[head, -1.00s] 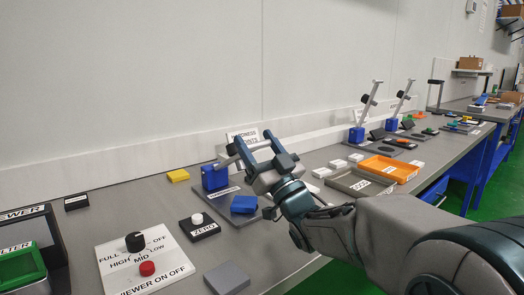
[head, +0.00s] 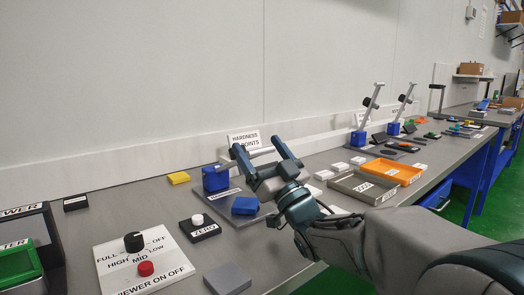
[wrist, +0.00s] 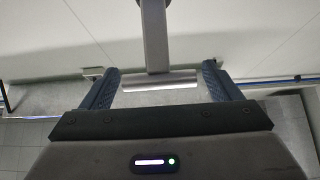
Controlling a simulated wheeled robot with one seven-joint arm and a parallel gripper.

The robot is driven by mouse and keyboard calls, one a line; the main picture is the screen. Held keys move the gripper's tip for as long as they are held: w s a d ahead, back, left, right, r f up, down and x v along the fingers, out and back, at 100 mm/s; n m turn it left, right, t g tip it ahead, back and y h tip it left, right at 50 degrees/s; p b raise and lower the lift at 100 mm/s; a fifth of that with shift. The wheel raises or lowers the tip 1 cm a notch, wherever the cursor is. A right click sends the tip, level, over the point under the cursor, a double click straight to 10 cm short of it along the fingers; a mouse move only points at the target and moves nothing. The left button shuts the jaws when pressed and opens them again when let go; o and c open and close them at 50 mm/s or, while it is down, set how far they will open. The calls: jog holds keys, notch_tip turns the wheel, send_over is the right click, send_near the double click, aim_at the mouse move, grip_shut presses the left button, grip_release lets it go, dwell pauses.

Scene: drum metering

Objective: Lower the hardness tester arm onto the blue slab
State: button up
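The hardness tester has a blue post (head: 215,180) on a dark base plate behind my gripper in the head view. Its light grey arm (head: 252,154) reaches from the post toward my gripper, well below the steep angle of the other testers' arms. The blue slab (head: 244,206) lies flat on the base plate, below and left of my gripper. My gripper (head: 263,153) is open, with its fingers apart. In the wrist view the tester arm (wrist: 155,40) ends in a crossbar (wrist: 160,80) between the fingers (wrist: 160,86). Narrow gaps show at its ends. Contact with the slab cannot be seen.
A black ZERO block (head: 200,229), a grey block (head: 227,279) and a control panel (head: 145,262) are at front left. An orange tray (head: 411,175) and a grey tray (head: 342,182) lie to the right. Other testers (head: 365,120) stand farther back.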

jog(key=v, duration=0.3)
jog(key=s+d+p, duration=0.1)
jog(key=s+d, duration=0.6)
jog(key=s, duration=0.2)
jog(key=shift+s, duration=0.35)
jog(key=shift+d, duration=0.1)
